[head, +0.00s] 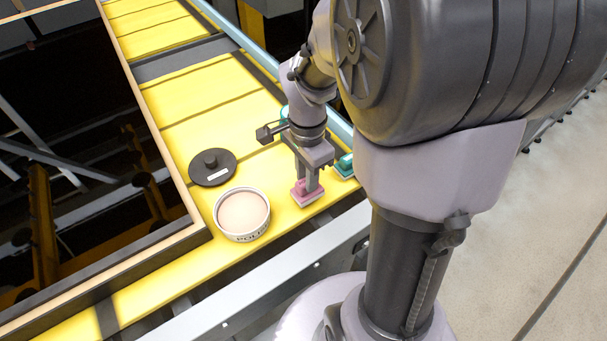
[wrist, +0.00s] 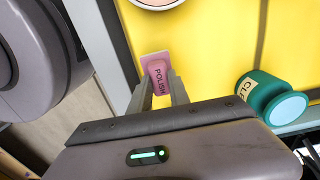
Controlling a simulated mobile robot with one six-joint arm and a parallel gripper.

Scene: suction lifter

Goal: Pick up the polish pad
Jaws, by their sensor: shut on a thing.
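The polish pad (head: 304,196) is a pink block on a paler pink base, near the front edge of the yellow surface. In the wrist view my gripper (wrist: 160,92) is shut on the pad. I cannot tell whether the pad's base touches the surface.
A polish tub (head: 241,214) and a dark round lid with a knob (head: 212,167) stand left of the pad. A teal object (head: 345,165) is close on its right. A teal container (wrist: 271,97) shows in the wrist view. A framed dark panel (head: 190,237) lies at left.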

